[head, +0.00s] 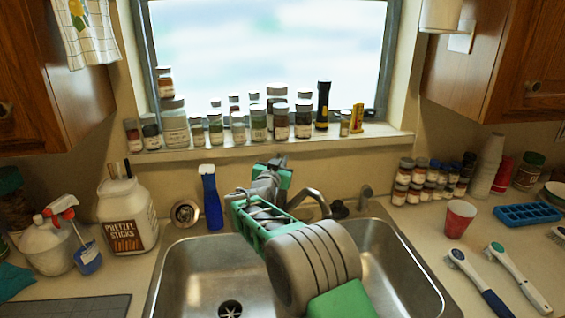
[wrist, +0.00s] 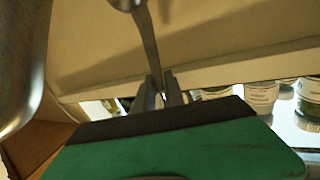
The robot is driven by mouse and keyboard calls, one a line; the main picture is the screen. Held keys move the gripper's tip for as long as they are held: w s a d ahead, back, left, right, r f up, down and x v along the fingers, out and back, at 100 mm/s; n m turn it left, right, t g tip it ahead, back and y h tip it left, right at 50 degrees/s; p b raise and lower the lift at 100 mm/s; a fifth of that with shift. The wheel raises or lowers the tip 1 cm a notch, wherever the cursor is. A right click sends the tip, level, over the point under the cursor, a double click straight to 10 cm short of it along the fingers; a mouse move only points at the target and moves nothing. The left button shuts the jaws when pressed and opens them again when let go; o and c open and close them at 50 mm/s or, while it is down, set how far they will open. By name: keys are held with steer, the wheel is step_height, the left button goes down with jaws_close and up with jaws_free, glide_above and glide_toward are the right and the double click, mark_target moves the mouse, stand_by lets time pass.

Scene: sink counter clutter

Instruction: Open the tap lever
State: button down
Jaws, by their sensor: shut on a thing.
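The tap lever (wrist: 147,42) is a thin metal bar in the wrist view, running down from the top edge to my fingertips. My gripper (wrist: 160,78) is shut on its end, with a finger on each side. A broad curved metal piece, apparently the tap spout (wrist: 22,65), fills the left edge of that view. In the head view the curved spout (head: 318,198) rises behind the sink, just right of my green and grey arm. My arm hides the lever and fingertips there.
The steel sink (head: 195,270) lies below my arm. Jars line the window sill (head: 250,143) behind. A red cup (head: 459,219) and brushes (head: 518,277) are on the right counter.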

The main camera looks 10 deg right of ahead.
steer(key=c, duration=1.4)
jaws_free()
steer(key=b+v, duration=0.2)
steer(key=v, duration=0.5)
steer(key=shift+s+b, duration=0.4)
steer(key=shift+a, duration=0.15)
